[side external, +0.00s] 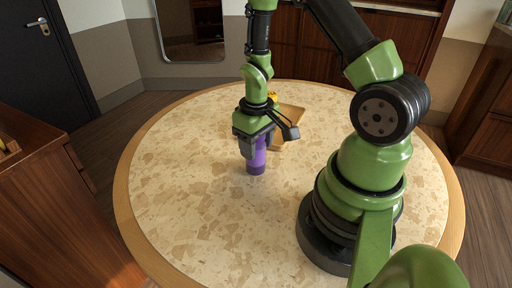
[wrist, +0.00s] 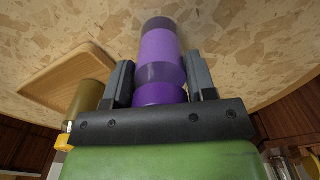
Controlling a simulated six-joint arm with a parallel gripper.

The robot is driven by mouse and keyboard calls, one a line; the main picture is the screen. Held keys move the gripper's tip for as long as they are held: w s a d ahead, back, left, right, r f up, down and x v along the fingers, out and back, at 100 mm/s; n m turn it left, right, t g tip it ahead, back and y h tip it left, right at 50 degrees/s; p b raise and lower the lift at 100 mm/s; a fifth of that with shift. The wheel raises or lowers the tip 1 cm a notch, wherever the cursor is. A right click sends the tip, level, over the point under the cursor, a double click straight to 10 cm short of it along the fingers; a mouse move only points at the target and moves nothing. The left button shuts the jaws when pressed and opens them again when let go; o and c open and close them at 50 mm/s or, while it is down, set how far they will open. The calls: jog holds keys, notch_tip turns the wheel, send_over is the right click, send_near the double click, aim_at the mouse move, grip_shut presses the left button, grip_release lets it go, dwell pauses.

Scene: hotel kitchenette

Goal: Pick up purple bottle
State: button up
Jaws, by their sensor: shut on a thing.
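The purple bottle (side external: 256,158) stands upright at the middle of the round table in the side external view. My gripper (side external: 254,146) is above it, pointing down, with its fingers around the bottle's upper part. In the wrist view the bottle (wrist: 160,55) lies between the two dark fingers of my gripper (wrist: 160,82), which are shut on it. Its dark base end points away from the wrist camera. I cannot tell whether the base touches the table.
A wooden tray (side external: 291,124) is on the table behind the gripper. An olive-brown container (wrist: 86,98) with a yellow part (wrist: 63,142) stands near the tray. The round table (side external: 190,200) is clear at the front and left.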

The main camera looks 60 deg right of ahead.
notch_tip(320, 180, up, 13)
dwell(0.7)
